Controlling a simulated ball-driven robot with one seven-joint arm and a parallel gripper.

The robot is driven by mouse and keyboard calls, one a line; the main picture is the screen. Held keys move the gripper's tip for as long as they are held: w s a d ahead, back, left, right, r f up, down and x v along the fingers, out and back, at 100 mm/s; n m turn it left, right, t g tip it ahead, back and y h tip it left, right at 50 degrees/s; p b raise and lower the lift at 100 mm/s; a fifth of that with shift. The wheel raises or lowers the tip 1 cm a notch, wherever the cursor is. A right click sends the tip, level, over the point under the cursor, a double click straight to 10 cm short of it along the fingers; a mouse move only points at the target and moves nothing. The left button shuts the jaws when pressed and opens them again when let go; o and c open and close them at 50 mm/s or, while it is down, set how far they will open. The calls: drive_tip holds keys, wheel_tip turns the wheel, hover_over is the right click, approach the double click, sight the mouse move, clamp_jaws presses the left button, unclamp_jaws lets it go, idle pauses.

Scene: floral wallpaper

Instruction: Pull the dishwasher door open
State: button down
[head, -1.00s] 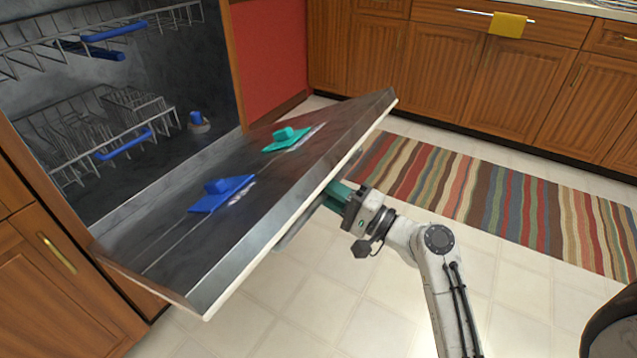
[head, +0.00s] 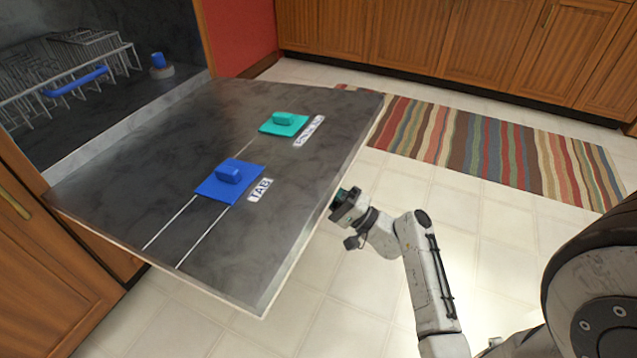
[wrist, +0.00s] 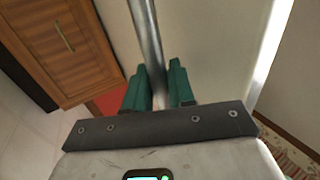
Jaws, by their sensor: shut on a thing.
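The dishwasher door (head: 130,160) is swung far down and lies close to flat, its dark inner face up. The dishwasher (head: 30,50) stands open behind it at the upper left. My gripper (head: 345,198) is at the door's outer edge in the head view, its fingertips partly hidden by the door. In the wrist view, the green fingers of my gripper (wrist: 158,82) are shut around the metal bar of the door handle (wrist: 147,35). The door's pale outer face (wrist: 215,45) lies behind the bar. The handle is hidden in the head view.
A blue tab holder (head: 230,182) and a teal one (head: 284,124) are on the door's inner face. A wire rack (head: 75,70) sits inside the dishwasher. Wooden cabinets (head: 420,40) line the back. A striped rug (head: 490,150) lies on the open tiled floor (head: 440,190).

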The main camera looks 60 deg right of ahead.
drive_tip(key=shift+f, duration=0.75)
drive_tip(key=c, duration=1.1)
unclamp_jaws()
drive_tip(key=p+v, duration=0.1)
drive_tip(key=v, duration=0.9)
drive_tip(key=shift+s+f+p, duration=0.25)
drive_tip(key=shift+f+p, duration=0.05)
